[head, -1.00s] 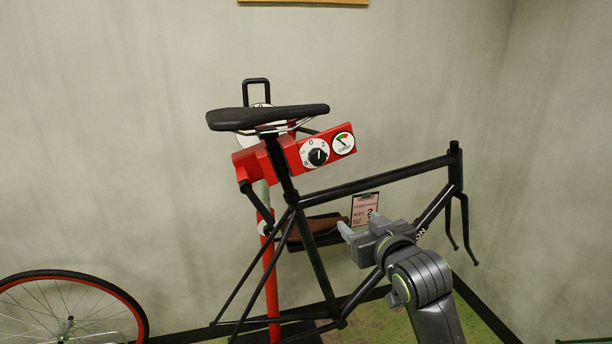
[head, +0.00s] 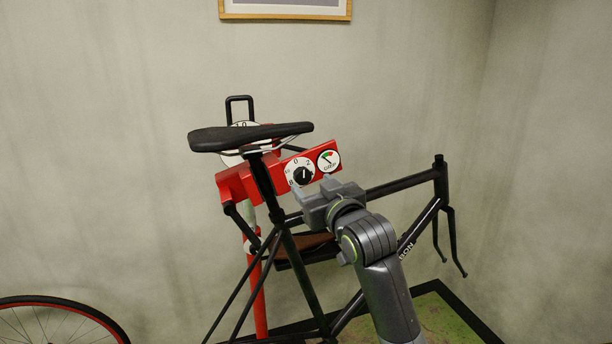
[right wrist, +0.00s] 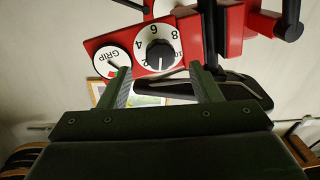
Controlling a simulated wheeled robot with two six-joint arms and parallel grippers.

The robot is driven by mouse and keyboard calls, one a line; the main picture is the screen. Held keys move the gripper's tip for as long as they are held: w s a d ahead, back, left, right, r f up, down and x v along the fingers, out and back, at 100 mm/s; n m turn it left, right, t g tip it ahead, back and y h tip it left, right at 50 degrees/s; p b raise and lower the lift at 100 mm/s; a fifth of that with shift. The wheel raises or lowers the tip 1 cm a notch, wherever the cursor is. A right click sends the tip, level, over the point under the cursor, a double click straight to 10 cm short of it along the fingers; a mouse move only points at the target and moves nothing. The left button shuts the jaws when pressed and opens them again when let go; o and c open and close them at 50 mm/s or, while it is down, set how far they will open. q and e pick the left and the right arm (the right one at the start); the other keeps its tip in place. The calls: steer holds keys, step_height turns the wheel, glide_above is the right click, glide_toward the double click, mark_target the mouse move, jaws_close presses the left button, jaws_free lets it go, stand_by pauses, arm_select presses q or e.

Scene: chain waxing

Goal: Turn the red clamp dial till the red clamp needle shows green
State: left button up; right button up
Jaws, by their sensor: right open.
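The red clamp (head: 232,184) holds the black bike frame by its seat post. Its dial (head: 303,174) is a black knob on a white numbered face, with the white mark pointing up between 0 and 2. Right of it is the round gauge (head: 329,160) with green and red patches; its dark needle is too small to read surely. My right gripper (head: 314,192) is open, just below and in front of the dial. In the right wrist view its fingers (right wrist: 164,86) stand apart, with the knob (right wrist: 160,54) beyond the gap, not gripped. One finger partly covers the gauge (right wrist: 112,64).
The black saddle (head: 250,136) sits above the clamp. The frame's top tube (head: 400,184) runs right, close to my right arm. A red-rimmed wheel (head: 60,305) stands at lower left. The wall behind is clear apart from a framed picture (head: 285,16).

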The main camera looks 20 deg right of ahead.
mark_target(304, 177)
steer(key=shift+w+a+p, duration=0.15)
steer(key=shift+w, duration=1.05)
steer(key=shift+w+a+p, duration=0.1)
steer(key=shift+w+p, duration=0.05)
steer(key=shift+w, duration=1)
steer(key=c, duration=1)
